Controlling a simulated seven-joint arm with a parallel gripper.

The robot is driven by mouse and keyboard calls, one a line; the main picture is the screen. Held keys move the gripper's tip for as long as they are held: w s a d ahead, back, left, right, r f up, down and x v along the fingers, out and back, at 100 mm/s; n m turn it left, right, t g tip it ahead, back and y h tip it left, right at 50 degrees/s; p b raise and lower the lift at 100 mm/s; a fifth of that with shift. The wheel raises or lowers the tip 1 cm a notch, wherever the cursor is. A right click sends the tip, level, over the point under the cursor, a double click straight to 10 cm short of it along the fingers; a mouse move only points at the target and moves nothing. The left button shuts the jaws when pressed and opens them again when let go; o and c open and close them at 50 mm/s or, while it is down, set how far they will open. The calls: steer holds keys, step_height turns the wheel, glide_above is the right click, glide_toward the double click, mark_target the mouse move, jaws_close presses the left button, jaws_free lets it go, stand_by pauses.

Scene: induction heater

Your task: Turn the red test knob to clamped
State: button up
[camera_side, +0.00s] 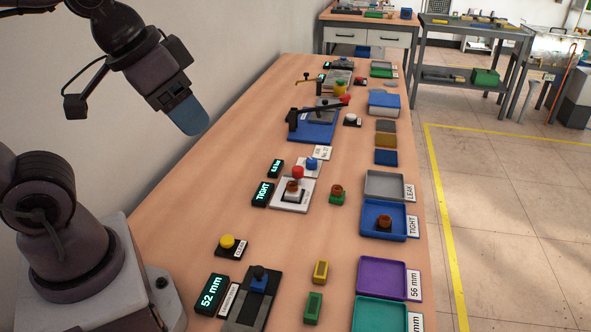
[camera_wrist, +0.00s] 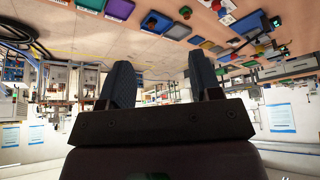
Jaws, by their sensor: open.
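The red test knob (camera_side: 297,172) stands on the pale test station plate (camera_side: 280,205) in the middle of the bench, beside a blue knob (camera_side: 312,163). A brown round part (camera_side: 292,186) sits in the station just in front of the red knob. A small display (camera_side: 262,194) to the left reads TIGHT. The knob's exact setting is too small to tell. My gripper (camera_side: 188,115) is raised in the air at the upper left, well away from the knob. In the wrist view its two fingers (camera_wrist: 165,82) are spread, with nothing between them.
A brown part on a green base (camera_side: 337,194) stands right of the station. A blue TIGHT tray (camera_side: 368,231) holds another brown part; a grey LEAK tray (camera_side: 368,184) is behind it. A yellow button (camera_side: 227,241) is nearer. A blue clamp fixture (camera_side: 312,130) stands farther back.

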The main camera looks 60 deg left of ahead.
steer(key=w+a+f+n+g, duration=0.2)
steer(key=w+a+f+g, duration=0.1)
steer(key=w+a+f, duration=0.6)
steer(key=m+t, duration=0.2)
glide_toward(297, 169)
steer(key=x, duration=0.9)
steer(key=shift+w+f, duration=0.1)
steer(key=shift+w, duration=0.1)
steer(key=shift+c, duration=0.2)
steer(key=c, duration=0.9)
